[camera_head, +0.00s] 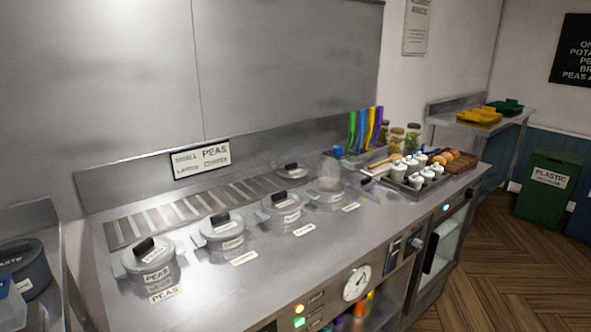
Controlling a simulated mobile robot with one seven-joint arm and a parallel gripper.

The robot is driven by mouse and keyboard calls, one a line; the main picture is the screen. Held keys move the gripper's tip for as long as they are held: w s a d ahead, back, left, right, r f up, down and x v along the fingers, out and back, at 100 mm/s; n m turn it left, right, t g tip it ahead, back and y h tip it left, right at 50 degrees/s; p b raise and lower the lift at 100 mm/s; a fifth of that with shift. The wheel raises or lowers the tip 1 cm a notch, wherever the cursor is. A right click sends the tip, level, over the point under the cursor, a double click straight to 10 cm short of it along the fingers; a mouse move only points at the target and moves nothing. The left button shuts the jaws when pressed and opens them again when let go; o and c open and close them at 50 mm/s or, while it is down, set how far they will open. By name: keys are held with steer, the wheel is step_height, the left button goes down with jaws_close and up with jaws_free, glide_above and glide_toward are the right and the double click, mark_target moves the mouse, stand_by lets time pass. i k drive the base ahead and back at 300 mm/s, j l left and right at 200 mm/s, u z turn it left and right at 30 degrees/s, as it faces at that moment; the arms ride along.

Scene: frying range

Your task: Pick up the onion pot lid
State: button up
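Several grey pots stand in a row on the steel range top. The nearest pot (150,263) has a label reading PEAS and a lid with a black handle. The second pot (222,234) and the third pot (282,208) also wear lids with black handles; their labels are too small to read. The fourth pot (327,190) seems to have no lid and has a pale haze above it. A loose lid (292,171) lies behind the row. I cannot tell which lid is the onion pot's. My gripper is not in view.
A tray (415,184) of small white pots, a board with round brown items (450,160) and upright coloured utensils (364,130) stand at the far right end. A dark pot (25,270) is at the left edge. The counter's front strip is mostly clear.

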mark_target(293, 170)
steer(key=i+l+u, duration=0.1)
steer(key=l, duration=0.3)
steer(key=i+l, duration=0.2)
steer(key=l, duration=0.2)
steer(key=i+l+u, duration=0.15)
steer(key=l, duration=0.25)
steer(key=i+l, duration=0.1)
steer(key=l, duration=0.35)
steer(key=i+l+u, duration=0.15)
steer(key=l, duration=0.25)
